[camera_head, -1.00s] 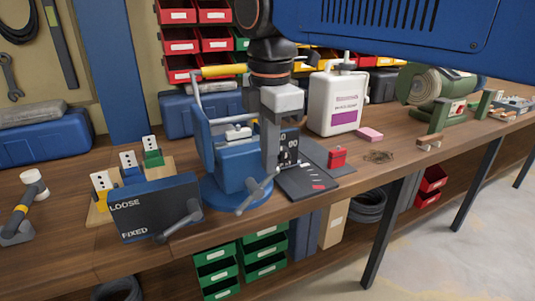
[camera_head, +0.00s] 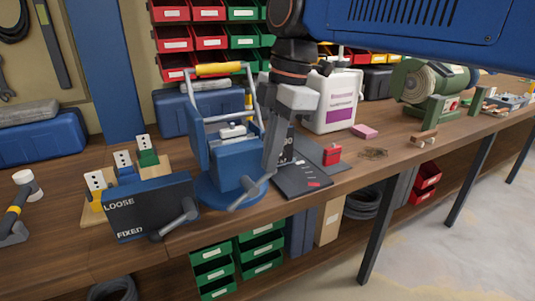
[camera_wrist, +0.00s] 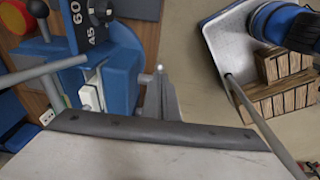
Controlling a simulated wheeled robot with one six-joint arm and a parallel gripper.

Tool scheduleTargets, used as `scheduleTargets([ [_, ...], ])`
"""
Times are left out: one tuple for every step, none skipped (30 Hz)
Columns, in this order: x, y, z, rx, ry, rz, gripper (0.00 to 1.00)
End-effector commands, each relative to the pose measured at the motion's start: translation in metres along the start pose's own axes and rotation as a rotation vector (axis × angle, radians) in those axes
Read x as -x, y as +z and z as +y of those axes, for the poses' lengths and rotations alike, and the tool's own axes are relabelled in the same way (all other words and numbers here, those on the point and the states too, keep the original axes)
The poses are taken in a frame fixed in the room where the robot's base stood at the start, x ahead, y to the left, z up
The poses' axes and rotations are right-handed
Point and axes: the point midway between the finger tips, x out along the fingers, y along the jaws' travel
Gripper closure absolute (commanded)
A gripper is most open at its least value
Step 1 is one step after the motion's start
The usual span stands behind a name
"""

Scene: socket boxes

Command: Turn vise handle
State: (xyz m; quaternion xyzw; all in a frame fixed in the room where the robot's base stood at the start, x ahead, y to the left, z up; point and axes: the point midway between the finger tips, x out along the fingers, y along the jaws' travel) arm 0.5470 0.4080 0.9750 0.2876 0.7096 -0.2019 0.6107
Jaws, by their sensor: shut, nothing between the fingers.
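The blue vise (camera_head: 237,163) stands on a round blue base at the bench's front edge. Its grey handle (camera_head: 247,193) sticks out at the front, slanting from upper right to lower left. My gripper (camera_head: 269,165) is shut and empty, tilted, with its tips low, just right of the vise body and close above the handle's upper end. I cannot tell whether it touches the handle. In the wrist view the blue vise (camera_wrist: 122,78) shows at left of centre, with a pale part between its jaws.
A dark LOOSE/FIXED board (camera_head: 152,207) with its own grey lever stands to the left. A dark plate (camera_head: 300,178) and a red block (camera_head: 332,155) lie to the right. A white jug (camera_head: 338,100) stands behind. Green bins (camera_head: 213,268) hang below the bench.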

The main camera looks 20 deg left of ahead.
Motion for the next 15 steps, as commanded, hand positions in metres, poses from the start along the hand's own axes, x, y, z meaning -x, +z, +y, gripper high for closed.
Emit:
scheduleTargets([
  [-0.001,0.005,0.000,-0.008,0.000,0.030,1.00],
  [-0.001,0.007,0.000,-0.009,0.000,0.052,1.00],
  [-0.002,0.009,0.000,-0.012,0.000,0.082,1.00],
  [-0.003,0.011,-0.001,-0.014,0.000,0.107,1.00],
  [-0.004,0.014,-0.001,-0.016,0.000,0.131,1.00],
  [-0.005,0.016,0.000,-0.019,0.001,0.164,1.00],
  [-0.006,0.018,0.000,-0.019,0.001,0.188,1.00],
  [-0.007,0.019,-0.001,-0.022,0.001,0.212,1.00],
  [-0.009,0.022,-0.001,-0.023,0.001,0.244,1.00],
  [-0.010,0.023,-0.001,-0.025,0.001,0.268,1.00],
  [-0.011,0.025,-0.001,-0.026,0.001,0.291,1.00],
  [-0.013,0.026,-0.001,-0.028,0.000,0.321,1.00],
  [-0.014,0.028,-0.001,-0.029,0.001,0.342,1.00],
  [-0.015,0.029,-0.001,-0.030,0.000,0.363,1.00],
  [-0.017,0.031,-0.001,-0.032,0.000,0.390,1.00],
])
